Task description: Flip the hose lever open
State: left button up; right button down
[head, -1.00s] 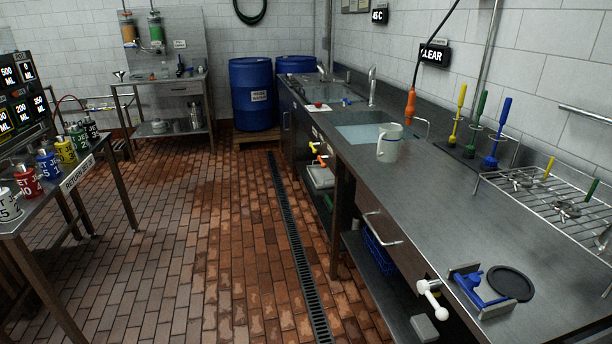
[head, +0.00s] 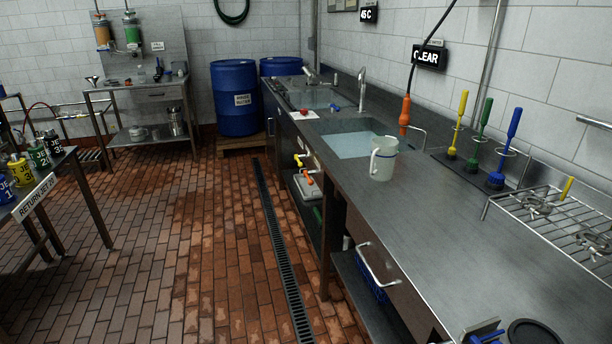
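Two small levers stick out of the front of the steel counter below the sink: a yellow lever (head: 299,159) and, just below it, an orange lever (head: 306,177). They are small here, and I cannot tell from the picture which one is the hose lever or whether it is open. A dark hose with an orange nozzle (head: 405,112) hangs over the counter beside the sink. Neither of my grippers is in view.
A white jug (head: 383,160) stands on the steel counter (head: 440,225) near the water-filled sink (head: 352,144). Blue barrels (head: 236,97) stand at the back. A return table (head: 45,190) is at the left. The brick floor between is clear, with a long drain grate (head: 275,240).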

aim_at(311, 182)
jog(key=i+j+z, duration=0.25)
jog(key=i+j, duration=2.15)
jog(key=k+j, duration=0.05)
